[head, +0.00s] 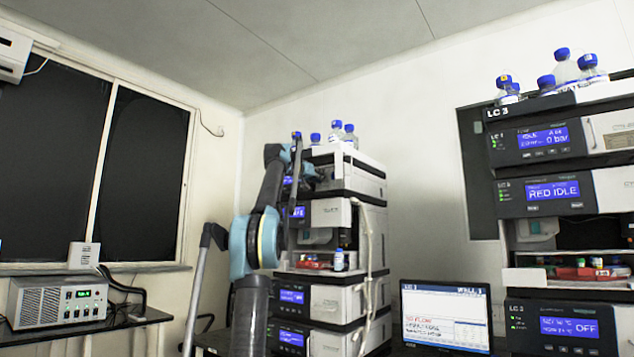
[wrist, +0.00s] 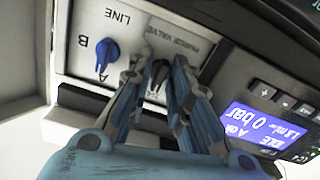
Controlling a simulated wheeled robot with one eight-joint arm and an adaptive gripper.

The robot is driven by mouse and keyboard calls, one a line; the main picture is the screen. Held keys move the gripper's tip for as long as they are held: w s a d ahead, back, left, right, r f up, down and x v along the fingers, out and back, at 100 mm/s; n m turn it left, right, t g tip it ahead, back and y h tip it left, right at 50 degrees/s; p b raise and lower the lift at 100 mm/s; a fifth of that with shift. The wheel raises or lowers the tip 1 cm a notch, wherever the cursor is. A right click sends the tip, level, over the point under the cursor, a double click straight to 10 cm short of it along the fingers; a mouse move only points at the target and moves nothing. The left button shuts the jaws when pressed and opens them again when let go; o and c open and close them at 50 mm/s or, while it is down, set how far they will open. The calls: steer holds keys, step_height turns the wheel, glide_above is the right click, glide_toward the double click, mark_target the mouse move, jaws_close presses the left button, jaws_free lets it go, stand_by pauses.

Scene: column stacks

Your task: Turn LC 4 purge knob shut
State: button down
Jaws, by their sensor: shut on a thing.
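In the wrist view my gripper (wrist: 157,85) is shut on the dark purge knob (wrist: 159,72), below the "PURGE VALVE" label on a pale panel. The fingers hide much of the knob, so its exact angle is unclear. In the head view my arm reaches up to the top module of the middle column stack (head: 352,183); my gripper hides its front there, and no LC number is readable on that stack. The module's display (wrist: 262,130) reads IDLE and 0 bar.
A blue selector knob (wrist: 106,52) marked LINE, A and B sits just left of my fingers. Bottles (head: 343,135) stand on top of the stack. The LC 3 stack (head: 545,140) is at the right, with a monitor (head: 446,316) between.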

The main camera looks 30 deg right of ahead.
steer(key=shift+w+m, duration=0.1)
steer(key=shift+m, duration=0.8)
steer(key=c, duration=1.7)
jaws_free()
steer(key=shift+w+f, duration=0.1)
steer(key=v, duration=1.2)
steer(key=shift+f, duration=0.1)
